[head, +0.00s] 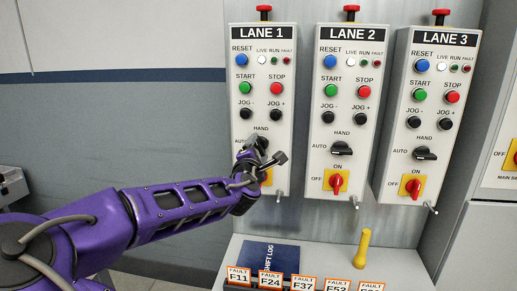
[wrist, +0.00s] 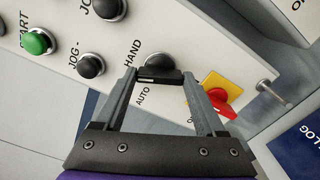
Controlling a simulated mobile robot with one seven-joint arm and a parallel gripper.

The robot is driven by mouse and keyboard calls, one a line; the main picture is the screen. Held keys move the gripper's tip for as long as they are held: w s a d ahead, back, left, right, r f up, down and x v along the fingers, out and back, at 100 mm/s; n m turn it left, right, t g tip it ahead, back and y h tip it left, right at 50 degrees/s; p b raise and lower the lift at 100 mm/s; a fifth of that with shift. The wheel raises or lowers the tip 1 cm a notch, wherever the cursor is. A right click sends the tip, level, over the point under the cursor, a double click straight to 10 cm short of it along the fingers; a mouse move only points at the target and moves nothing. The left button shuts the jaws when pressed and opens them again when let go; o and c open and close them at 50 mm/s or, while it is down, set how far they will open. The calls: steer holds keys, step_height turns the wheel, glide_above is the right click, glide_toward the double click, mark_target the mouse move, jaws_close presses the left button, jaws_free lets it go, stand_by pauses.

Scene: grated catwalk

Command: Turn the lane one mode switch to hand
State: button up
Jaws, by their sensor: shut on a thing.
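The lane one mode switch is a black rotary knob on the LANE 1 box (head: 241,140), below the JOG buttons, with HAND printed above it and AUTO to its left. In the wrist view the knob (wrist: 161,64) sits between the two fingertips. My gripper (head: 262,156) is at this switch and covers most of it in the head view. In the wrist view my gripper (wrist: 160,76) is shut on the switch, a finger on each side. I cannot tell for sure which label its handle points to.
A yellow plate with a red ON/OFF switch (wrist: 221,105) lies just below the mode switch. A metal peg (head: 280,195) sticks out near the box's bottom. LANE 2 (head: 344,130) and LANE 3 (head: 430,130) boxes stand right. Below is a shelf with fault cards and a yellow handle (head: 363,250).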

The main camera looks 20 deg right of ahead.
steer(key=m, duration=0.4)
steer(key=shift+m, duration=0.3)
stand_by(0.5)
steer(key=o, duration=1.3)
steer(key=shift+b+v, duration=1.5)
steer(key=shift+v, duration=7.25)
